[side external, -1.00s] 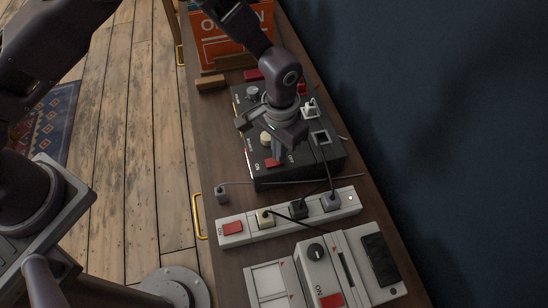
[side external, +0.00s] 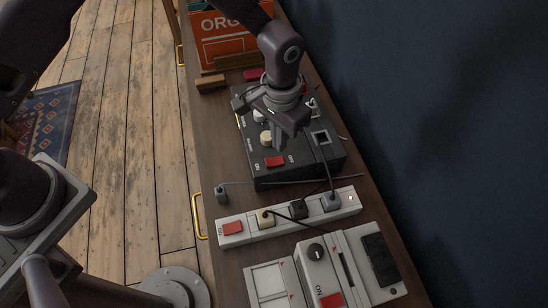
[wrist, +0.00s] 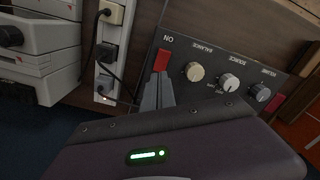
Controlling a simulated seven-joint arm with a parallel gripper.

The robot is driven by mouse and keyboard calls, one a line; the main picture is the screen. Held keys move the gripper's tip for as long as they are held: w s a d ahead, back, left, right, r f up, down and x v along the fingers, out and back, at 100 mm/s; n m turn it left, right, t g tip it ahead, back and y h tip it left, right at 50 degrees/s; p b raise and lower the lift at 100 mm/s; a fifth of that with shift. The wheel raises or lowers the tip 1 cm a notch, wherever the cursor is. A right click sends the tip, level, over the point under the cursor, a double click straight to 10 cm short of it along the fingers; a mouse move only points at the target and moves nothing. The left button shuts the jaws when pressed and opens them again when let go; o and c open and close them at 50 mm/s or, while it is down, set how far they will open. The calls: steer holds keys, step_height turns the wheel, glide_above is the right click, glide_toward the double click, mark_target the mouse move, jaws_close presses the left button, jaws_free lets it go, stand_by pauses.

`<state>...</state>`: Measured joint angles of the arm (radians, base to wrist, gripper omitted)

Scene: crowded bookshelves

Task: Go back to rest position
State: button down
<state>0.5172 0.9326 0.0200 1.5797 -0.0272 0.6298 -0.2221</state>
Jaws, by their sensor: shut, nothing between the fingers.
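My gripper (side external: 285,128) is above the black control box (side external: 300,168) in the side view, shut and empty. In the wrist view my gripper's fingers (wrist: 157,92) are together, in front of the box's panel near the red switch (wrist: 161,60). The red switch (side external: 274,161) shows clear of the fingers in the side view. Cream and white knobs stand on the box, and the cream knob (side external: 266,138) is just left of the gripper. Part of the box's far side is hidden behind my gripper.
A white power strip (side external: 290,217) with plugs and cords lies in front of the box. Grey-white devices (side external: 322,275) stand nearer the camera. An orange sign (side external: 230,38) stands at the back.

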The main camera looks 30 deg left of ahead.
steer(key=shift+r, duration=0.95)
steer(key=s+a+r+t, duration=0.1)
steer(key=s+a+r, duration=0.1)
steer(key=a+r, duration=0.35)
steer(key=s+a+r+n+t, duration=0.1)
steer(key=a+r, duration=0.1)
steer(key=r, duration=0.6)
steer(key=s+a+r, duration=0.2)
steer(key=a+r, duration=0.2)
steer(key=r, duration=0.3)
steer(key=s+a+r+n+t, duration=0.1)
steer(key=s+a+r, duration=0.1)
steer(key=s+a, duration=0.3)
steer(key=s+a+r+n+t, duration=0.1)
steer(key=s+a+r+t, duration=0.1)
steer(key=s, duration=1)
steer(key=a+r, duration=0.1)
steer(key=a, duration=0.1)
steer(key=shift+s+a+r+t, duration=0.15)
steer(key=shift+s+a+t, duration=0.15)
steer(key=shift+s+a, duration=0.1)
